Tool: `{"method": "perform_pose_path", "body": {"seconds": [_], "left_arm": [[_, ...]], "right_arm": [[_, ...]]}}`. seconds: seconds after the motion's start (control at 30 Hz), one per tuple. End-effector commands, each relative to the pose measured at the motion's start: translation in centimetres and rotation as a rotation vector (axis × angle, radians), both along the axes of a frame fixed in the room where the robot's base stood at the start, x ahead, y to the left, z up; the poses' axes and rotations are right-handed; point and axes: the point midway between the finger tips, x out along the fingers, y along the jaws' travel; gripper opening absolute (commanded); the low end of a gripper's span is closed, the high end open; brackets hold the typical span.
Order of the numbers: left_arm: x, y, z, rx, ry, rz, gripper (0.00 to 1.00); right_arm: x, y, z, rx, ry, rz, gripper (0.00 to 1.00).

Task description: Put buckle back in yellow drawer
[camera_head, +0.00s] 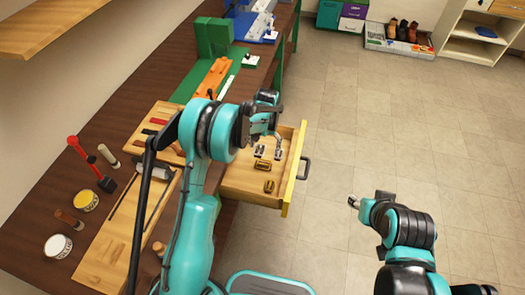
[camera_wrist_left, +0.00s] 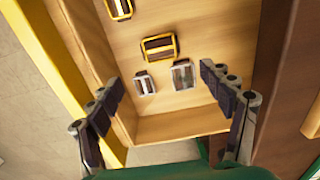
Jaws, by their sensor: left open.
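The yellow drawer (camera_head: 296,165) is pulled open from the bench. My left gripper (camera_head: 266,140) is over it, open and empty, fingers pointing down. In the left wrist view its two fingers (camera_wrist_left: 160,82) are spread wide over the drawer. Two small silver buckles, one on the left (camera_wrist_left: 144,83) and one on the right (camera_wrist_left: 182,75), lie inside between the fingers in that view. Two brass buckles, one in the middle (camera_wrist_left: 158,47) and one at the top edge (camera_wrist_left: 120,8), also lie in the drawer. My right gripper (camera_head: 353,201) is small, away from the drawer over the floor; its jaws are unclear.
The dark bench (camera_head: 60,185) carries a wooden board (camera_head: 105,262), a red-handled mallet (camera_head: 80,148), a yellow tin (camera_head: 86,200) and a white tin (camera_head: 58,246). A green fixture (camera_head: 212,38) stands farther back. The floor right of the drawer is clear.

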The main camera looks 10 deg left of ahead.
Motion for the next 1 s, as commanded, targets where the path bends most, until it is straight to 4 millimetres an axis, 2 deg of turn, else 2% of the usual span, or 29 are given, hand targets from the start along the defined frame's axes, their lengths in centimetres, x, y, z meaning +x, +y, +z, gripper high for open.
{"method": "perform_pose_path", "body": {"seconds": [0.17,0.27,0.4,0.6,0.7,0.8,1.0], "left_arm": [[-0.9,0.3,3.6,-0.004,-0.034,0.001,0.8],[-2.5,0.6,7.6,-0.009,-0.084,0.003,0.8],[-5.9,1.2,13.4,-0.018,-0.173,0.006,0.8],[-12.1,2.0,19.3,-0.027,-0.299,0.01,0.8],[-15.6,2.4,21.2,-0.031,-0.362,0.013,0.8],[-19.0,2.6,22.2,-0.034,-0.425,0.016,0.8],[-24.9,3.1,22.3,-0.037,-0.541,0.02,0.8]], "right_arm": [[0.0,0.0,0.1,0.0,0.0,0.0,0.41],[0.0,0.0,0.1,0.0,0.0,0.0,0.41],[0.0,0.0,0.1,0.0,0.0,0.0,0.41],[0.0,0.0,0.1,0.0,0.0,0.0,0.41],[0.0,0.0,0.1,0.0,0.0,0.0,0.41],[0.0,0.0,0.1,0.0,0.0,0.0,0.41],[0.0,0.0,0.1,0.0,0.0,0.0,0.41]]}}
